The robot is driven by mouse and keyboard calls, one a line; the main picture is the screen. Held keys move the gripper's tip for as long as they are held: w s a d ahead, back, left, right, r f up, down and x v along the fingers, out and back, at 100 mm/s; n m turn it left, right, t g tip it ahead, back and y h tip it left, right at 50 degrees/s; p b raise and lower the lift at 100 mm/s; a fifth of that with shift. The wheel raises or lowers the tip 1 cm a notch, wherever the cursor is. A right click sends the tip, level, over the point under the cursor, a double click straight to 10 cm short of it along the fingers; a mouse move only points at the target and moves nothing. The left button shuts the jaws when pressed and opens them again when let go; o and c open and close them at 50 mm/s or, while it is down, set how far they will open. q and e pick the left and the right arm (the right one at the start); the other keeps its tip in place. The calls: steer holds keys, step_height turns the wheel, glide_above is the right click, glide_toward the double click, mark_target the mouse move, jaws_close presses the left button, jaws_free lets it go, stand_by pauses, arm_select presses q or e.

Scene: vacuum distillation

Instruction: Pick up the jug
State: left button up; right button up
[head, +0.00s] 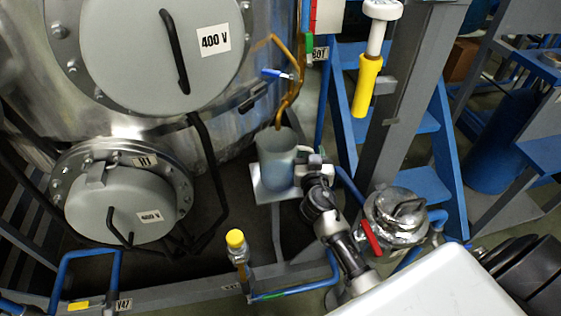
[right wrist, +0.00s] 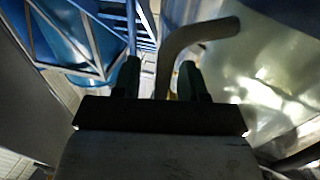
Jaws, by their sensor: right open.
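The jug (head: 275,160) is a pale grey-blue vessel, upright on a small light plate (head: 270,195) below an orange-brown pipe. My right gripper (head: 312,165) is at the jug's right side, by its pale handle. In the right wrist view, its two dark fingers (right wrist: 158,78) are apart. A bent grey-brown bar, which looks like the jug's handle (right wrist: 190,35), runs down between them. A pale shiny surface, probably the jug's wall (right wrist: 250,85), fills the right side. Whether the fingers touch the bar cannot be told. My left gripper is not in view.
The orange-brown pipe (head: 292,85) with a blue-handled valve (head: 277,74) hangs over the jug. A large steel tank (head: 120,100) stands at left. A grey post (head: 398,100), blue steps (head: 420,185) and a lidded metal vessel (head: 395,218) stand at right. A yellow-capped fitting (head: 235,240) is below.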

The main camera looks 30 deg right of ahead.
steer(key=shift+c, duration=0.3)
jaws_close()
steer(key=shift+r, duration=0.1)
